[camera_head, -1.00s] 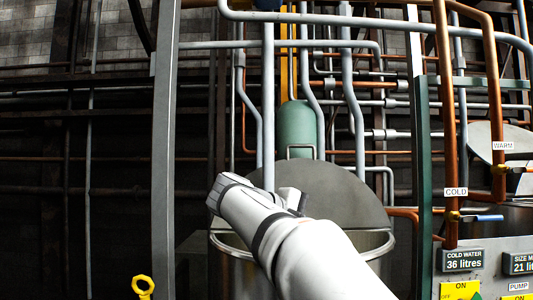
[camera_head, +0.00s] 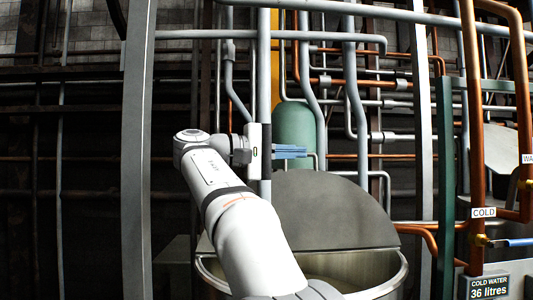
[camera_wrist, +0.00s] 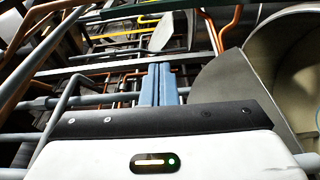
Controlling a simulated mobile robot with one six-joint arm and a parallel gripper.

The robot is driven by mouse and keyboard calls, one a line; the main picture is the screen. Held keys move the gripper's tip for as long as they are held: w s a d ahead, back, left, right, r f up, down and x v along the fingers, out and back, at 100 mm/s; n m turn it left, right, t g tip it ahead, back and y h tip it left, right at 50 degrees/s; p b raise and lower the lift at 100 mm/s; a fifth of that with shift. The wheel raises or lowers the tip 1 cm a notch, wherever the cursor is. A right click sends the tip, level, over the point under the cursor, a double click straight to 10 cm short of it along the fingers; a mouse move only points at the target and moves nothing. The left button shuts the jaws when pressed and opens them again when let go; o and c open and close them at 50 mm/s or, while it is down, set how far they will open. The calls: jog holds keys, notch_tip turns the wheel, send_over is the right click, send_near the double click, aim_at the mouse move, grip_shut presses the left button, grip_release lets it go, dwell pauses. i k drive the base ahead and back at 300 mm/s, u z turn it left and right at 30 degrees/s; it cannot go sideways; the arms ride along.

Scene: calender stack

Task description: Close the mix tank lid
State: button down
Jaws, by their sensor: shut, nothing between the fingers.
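The mix tank (camera_head: 398,275) stands at the lower middle of the head view, its round rim and pale inside showing at the front. Its grey lid (camera_head: 335,210) is raised, standing up at the back of the opening. A thin handle (camera_head: 316,158) shows at the lid's top edge, partly hidden by my fingers. My gripper (camera_head: 290,152) has blue fingers, shut and empty, pointing right just above the lid's top edge; whether they touch the handle I cannot tell. In the wrist view the fingers (camera_wrist: 158,85) are together, with the lid (camera_wrist: 230,95) and open tank (camera_wrist: 295,60) to the right.
A green cylinder (camera_head: 295,128) stands behind the lid, among grey pipes (camera_head: 355,110). A grey post (camera_head: 138,150) rises to the left of my arm. A dark green post (camera_head: 446,180) and copper pipes (camera_head: 472,120) stand to the right of the tank.

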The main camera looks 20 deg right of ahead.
aim_at(315, 209)
jog(key=i, duration=1)
jog(key=z, duration=0.05)
